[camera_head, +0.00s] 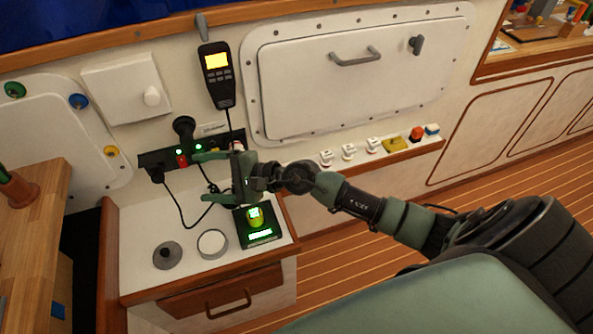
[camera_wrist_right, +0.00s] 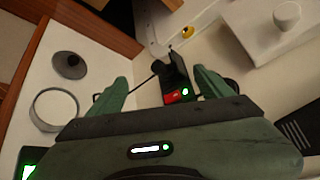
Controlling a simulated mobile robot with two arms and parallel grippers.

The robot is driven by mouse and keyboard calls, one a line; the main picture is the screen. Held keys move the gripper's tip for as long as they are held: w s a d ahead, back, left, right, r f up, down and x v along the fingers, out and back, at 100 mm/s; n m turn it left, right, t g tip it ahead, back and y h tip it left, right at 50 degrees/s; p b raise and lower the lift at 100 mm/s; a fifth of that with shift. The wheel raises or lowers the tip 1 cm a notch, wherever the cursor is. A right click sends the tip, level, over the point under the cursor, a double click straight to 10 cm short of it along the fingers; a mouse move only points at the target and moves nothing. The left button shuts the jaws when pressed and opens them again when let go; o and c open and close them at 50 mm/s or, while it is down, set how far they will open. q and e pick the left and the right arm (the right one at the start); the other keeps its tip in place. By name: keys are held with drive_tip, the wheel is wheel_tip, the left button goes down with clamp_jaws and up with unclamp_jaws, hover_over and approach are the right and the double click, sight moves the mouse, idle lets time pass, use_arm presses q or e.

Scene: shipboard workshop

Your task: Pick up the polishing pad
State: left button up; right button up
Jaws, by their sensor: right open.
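I cannot tell for sure which thing is the polishing pad. A grey disc with a raised knob (camera_head: 167,255) lies to the left, also in the right wrist view (camera_wrist_right: 69,68). Beside it is a round white-rimmed piece (camera_head: 212,243), also in the wrist view (camera_wrist_right: 55,108). My right gripper (camera_head: 205,178) is open with nothing between its fingers, above the cabinet's back near the sockets; its fingers also show in the wrist view (camera_wrist_right: 161,79). My left gripper is out of view.
A socket strip (camera_head: 197,150) with plugs, a red switch and a dark cable runs along the wall behind my gripper. A handset (camera_head: 217,75) hangs above. The cabinet's front left is bare.

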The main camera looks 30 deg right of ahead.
drive_tip(key=w+d+f+n+g+h, duration=0.1)
drive_tip(key=d+f+n+g+h, duration=0.4)
drive_tip(key=d+f+n, duration=0.45)
drive_tip(key=d+f+n+h, duration=0.1)
drive_tip(key=d+h, duration=0.1)
drive_tip(key=d, duration=0.4)
drive_tip(key=d+f+n+g+h, duration=0.1)
drive_tip(key=d+h, duration=0.1)
drive_tip(key=d, duration=0.4)
drive_tip(key=d+f+n+h+b, duration=0.1)
drive_tip(key=d+f+h, duration=0.1)
drive_tip(key=d, duration=0.3)
drive_tip(key=shift+d+h, duration=0.4)
drive_tip(key=shift+h, duration=0.2)
drive_tip(key=b+x, duration=0.2)
drive_tip(key=x, duration=0.1)
drive_tip(key=b+x, duration=0.3)
drive_tip(key=shift+w+a+f+b, duration=0.1)
drive_tip(key=shift+w+f+b, duration=0.15)
drive_tip(key=shift+w, duration=0.3)
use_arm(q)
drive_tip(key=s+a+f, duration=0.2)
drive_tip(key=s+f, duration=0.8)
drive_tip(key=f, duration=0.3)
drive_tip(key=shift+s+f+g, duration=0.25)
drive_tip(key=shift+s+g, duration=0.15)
use_arm(e)
drive_tip(key=shift+r, duration=0.1)
